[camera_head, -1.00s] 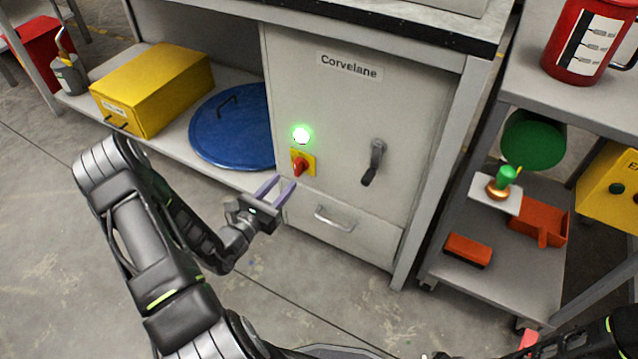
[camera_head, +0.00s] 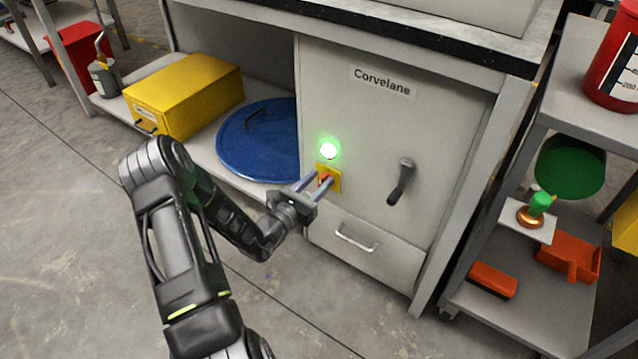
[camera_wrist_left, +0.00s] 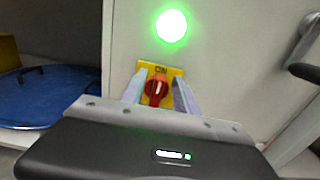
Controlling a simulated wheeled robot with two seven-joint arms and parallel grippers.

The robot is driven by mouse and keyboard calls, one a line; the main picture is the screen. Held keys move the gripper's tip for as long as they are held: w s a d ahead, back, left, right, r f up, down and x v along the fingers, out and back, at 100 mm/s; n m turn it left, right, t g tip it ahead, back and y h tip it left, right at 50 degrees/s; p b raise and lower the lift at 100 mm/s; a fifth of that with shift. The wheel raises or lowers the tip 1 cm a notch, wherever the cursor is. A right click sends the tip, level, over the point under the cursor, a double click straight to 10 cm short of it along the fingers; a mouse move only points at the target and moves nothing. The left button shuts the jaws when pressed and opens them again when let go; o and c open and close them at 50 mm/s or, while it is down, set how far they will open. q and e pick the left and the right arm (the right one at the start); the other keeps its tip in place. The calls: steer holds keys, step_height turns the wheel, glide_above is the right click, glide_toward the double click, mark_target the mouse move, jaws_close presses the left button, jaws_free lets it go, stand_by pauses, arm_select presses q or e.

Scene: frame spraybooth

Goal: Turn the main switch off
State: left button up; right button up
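The main switch is a red rotary knob (camera_wrist_left: 156,88) on a yellow plate (camera_wrist_left: 174,72) marked "ON", on the grey Corvelane cabinet (camera_head: 350,120). In the head view the knob (camera_head: 325,179) is partly hidden by the fingers. A green lamp (camera_head: 328,150) glows just above it and also shows in the left wrist view (camera_wrist_left: 171,26). My left gripper (camera_head: 318,183) is at the switch, its two fingers open on either side of the knob. In the left wrist view gaps show between knob and fingers; contact is not clear. My right gripper is not in view.
A black lever handle (camera_head: 402,182) stands out right of the switch, with a drawer handle (camera_head: 357,240) below. A blue round lid (camera_head: 262,140) and yellow box (camera_head: 185,95) lie on the left shelf. A cart (camera_head: 520,300) stands at right.

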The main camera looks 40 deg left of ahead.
arm_select(q)
steer(key=shift+w, duration=0.3)
jaws_close()
stand_by(0.5)
